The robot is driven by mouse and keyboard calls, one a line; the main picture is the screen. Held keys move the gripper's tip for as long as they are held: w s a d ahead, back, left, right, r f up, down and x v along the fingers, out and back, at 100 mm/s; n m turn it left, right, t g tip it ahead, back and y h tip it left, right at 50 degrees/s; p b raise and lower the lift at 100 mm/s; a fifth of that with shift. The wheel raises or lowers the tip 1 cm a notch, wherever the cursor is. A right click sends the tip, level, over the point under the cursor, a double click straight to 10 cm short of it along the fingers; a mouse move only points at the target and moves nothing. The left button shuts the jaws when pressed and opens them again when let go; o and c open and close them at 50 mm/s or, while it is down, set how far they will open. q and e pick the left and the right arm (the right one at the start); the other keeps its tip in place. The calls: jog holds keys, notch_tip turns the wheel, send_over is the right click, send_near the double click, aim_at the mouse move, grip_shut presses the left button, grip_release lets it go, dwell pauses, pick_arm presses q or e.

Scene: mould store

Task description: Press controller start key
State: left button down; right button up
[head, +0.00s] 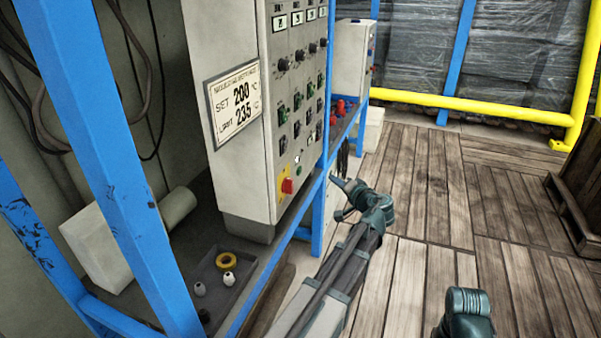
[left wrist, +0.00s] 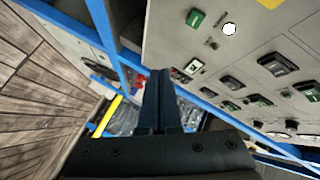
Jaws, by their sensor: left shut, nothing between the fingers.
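The controller is a pale grey cabinet (head: 235,130) with rows of dials and switches on its right-hand face. Low on that face are a small green key (head: 299,170) and a white round button or lamp (head: 297,159). In the left wrist view the green key (left wrist: 195,18) and the white round part (left wrist: 229,29) are near the top; I cannot read any labels. My left gripper (head: 334,180) is shut and empty, to the right of the panel and apart from the key. Its closed fingers (left wrist: 158,75) point along the panel.
A red rotary switch (head: 288,186) on a yellow plate sits below the keys. A blue frame post (head: 329,100) stands beside the panel. A tray (head: 213,285) holds a yellow ring and small white parts. The wooden floor (head: 430,190) at right is mostly clear.

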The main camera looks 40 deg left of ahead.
pick_arm(q)
jog(key=s+a, duration=0.1)
jog(key=a, duration=0.6)
jog(key=shift+s+a, duration=0.35)
jog(key=shift+s, duration=0.05)
jog(key=shift+a, duration=0.1)
dwell(1.7)
jog(key=shift+s+a, duration=0.1)
jog(key=shift+a, duration=0.2)
jog(key=shift+s+a, duration=0.1)
jog(key=shift+a, duration=0.2)
dwell(0.7)
jog(key=shift+d, duration=0.1)
jog(key=shift+w+d, duration=0.2)
jog(key=shift+d, duration=0.45)
jog(key=d, duration=0.2)
jog(key=w+d, duration=0.1)
jog(key=d, duration=0.1)
jog(key=shift+d, duration=0.4)
